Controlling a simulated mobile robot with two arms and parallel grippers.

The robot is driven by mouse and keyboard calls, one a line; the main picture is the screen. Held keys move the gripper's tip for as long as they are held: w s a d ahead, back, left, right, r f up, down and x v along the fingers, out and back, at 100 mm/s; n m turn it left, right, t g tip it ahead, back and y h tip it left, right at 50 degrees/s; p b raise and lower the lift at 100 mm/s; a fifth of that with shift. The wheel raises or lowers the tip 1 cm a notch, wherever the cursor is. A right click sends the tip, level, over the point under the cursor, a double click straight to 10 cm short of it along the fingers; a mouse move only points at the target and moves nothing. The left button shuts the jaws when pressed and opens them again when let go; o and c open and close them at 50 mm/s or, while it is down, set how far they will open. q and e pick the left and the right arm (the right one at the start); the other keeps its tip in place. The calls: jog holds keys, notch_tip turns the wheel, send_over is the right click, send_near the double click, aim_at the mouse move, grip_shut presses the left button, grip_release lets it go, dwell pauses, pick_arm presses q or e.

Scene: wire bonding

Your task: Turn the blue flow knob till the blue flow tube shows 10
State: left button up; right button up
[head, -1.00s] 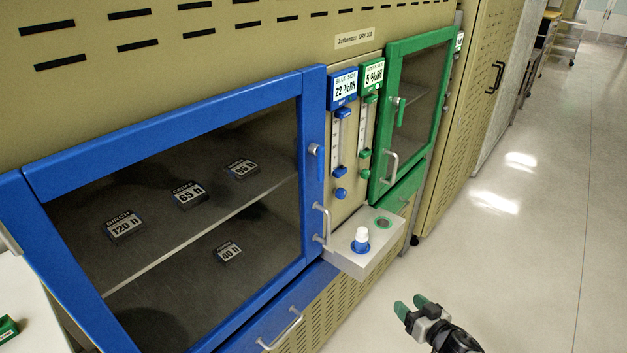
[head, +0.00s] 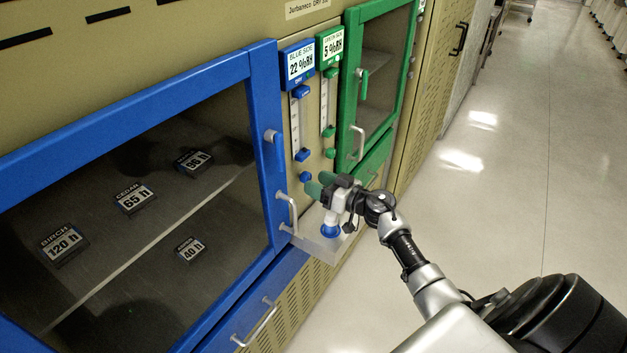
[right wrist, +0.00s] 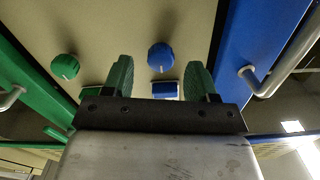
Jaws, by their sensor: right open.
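The blue flow knob (head: 305,177) is on the tan panel below the blue flow tube (head: 296,125). In the right wrist view the round blue knob (right wrist: 160,56) shows beyond and between my fingers, apart from them, with a pale mark on its lower edge. The tube's reading is too small to tell. My right gripper (head: 319,184) is open and empty, just right of the knob in the head view, its green fingertips towards the panel. My left gripper is not in view.
The green knob (right wrist: 65,67) is beside the blue one. The blue door's handle (head: 292,213) and the green door's handle (head: 357,144) stick out on either side.

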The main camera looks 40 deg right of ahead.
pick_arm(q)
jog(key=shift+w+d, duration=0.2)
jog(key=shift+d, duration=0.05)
pick_arm(e)
jog(key=shift+x, duration=0.9)
jog(key=shift+s, duration=0.1)
jog(key=shift+c, duration=0.5)
jog(key=c, duration=0.8)
jog(key=shift+c, duration=0.2)
